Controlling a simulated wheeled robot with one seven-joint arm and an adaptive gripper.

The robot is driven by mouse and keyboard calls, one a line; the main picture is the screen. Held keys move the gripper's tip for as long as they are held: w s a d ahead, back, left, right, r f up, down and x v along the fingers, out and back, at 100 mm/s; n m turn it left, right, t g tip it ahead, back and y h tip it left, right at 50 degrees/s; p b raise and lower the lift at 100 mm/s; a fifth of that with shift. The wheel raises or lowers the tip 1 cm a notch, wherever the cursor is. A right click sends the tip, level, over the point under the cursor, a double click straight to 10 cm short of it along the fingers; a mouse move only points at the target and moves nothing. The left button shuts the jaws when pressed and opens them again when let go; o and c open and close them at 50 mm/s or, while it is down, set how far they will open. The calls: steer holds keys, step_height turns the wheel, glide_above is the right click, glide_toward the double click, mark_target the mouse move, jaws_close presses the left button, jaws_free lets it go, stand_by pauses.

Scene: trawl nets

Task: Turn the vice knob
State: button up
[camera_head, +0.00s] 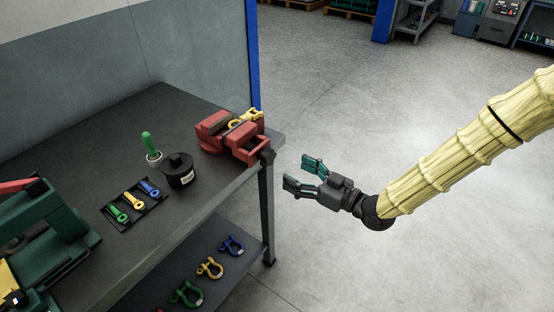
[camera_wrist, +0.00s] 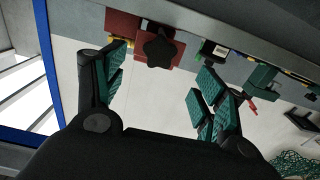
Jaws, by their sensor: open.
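A red vice (camera_head: 229,139) is mounted at the far right corner of the dark workbench, with a yellow shackle-like piece (camera_head: 244,118) on its jaws. Its black knob (camera_head: 267,156) faces off the bench's edge, toward my side. My gripper (camera_head: 298,174) is open and empty in the air off the bench's right edge, to the right of the knob and a little lower in the picture. In the wrist view the star-shaped black knob (camera_wrist: 160,50) shows in front of the red vice body (camera_wrist: 125,25), between the two green-padded fingers and nearer the left one. Nothing touches it.
The workbench (camera_head: 215,185) also carries a black canister (camera_head: 179,170), a green-handled tool (camera_head: 150,147), a tray of coloured pieces (camera_head: 118,226) and a green machine (camera_head: 50,235). Shackles (camera_head: 210,267) lie on the lower shelf. The floor (camera_head: 350,100) around my arm is clear.

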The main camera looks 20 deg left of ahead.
mark_target(271, 160)
steer(key=p+x, duration=0.2)
steer(key=x, duration=0.7)
steer(key=shift+f, duration=0.1)
steer(key=c, duration=1.1)
steer(key=shift+o, duration=0.2)
steer(key=shift+b, duration=0.3)
steer(key=shift+f+m+b, duration=0.1)
steer(key=shift+m+b, duration=0.35)
steer(key=shift+m, duration=0.35)
steer(key=shift+s+m, duration=0.1)
steer(key=shift+m, duration=0.7)
